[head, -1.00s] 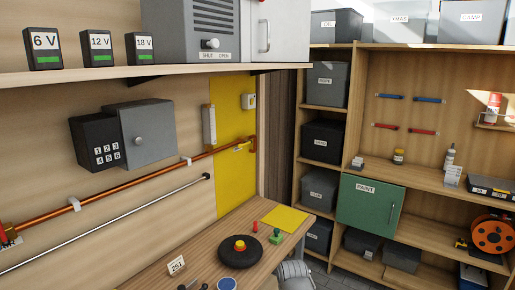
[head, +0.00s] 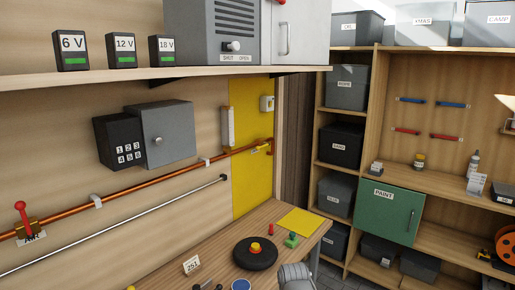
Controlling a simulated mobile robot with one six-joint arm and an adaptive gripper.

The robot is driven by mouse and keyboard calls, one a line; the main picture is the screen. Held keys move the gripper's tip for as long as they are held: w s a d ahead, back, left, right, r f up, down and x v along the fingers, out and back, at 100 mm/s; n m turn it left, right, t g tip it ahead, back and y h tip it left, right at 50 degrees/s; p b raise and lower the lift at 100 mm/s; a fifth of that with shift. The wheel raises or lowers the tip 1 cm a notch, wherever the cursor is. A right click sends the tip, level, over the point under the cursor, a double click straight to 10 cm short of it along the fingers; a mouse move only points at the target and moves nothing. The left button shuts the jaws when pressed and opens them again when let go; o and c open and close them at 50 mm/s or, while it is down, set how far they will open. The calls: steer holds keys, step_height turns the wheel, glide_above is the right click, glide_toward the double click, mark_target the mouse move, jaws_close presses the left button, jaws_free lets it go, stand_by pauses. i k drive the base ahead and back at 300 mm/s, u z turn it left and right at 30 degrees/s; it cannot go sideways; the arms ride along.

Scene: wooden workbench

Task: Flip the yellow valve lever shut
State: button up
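The yellow valve lever (head: 262,149) is small in the head view. It sits on the copper pipe (head: 150,185) near the pipe's right end, in front of the yellow wall panel (head: 250,185). It appears to lie roughly along the pipe, but its exact angle is hard to tell at this size. My gripper is not recognisable in the view, and nothing is seen touching the lever. A grey ribbed part, likely of my arm, shows at the bottom edge.
A second valve with an upright red lever (head: 21,207), labelled AIR, is at the pipe's left. A thin rod (head: 120,226) runs below the pipe. The bench (head: 205,250) holds a black disc (head: 256,258), a green-based piece (head: 292,240) and a yellow sheet (head: 300,221).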

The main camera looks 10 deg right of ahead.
mark_target(258, 148)
steer(key=i, duration=0.85)
steer(key=z, duration=0.05)
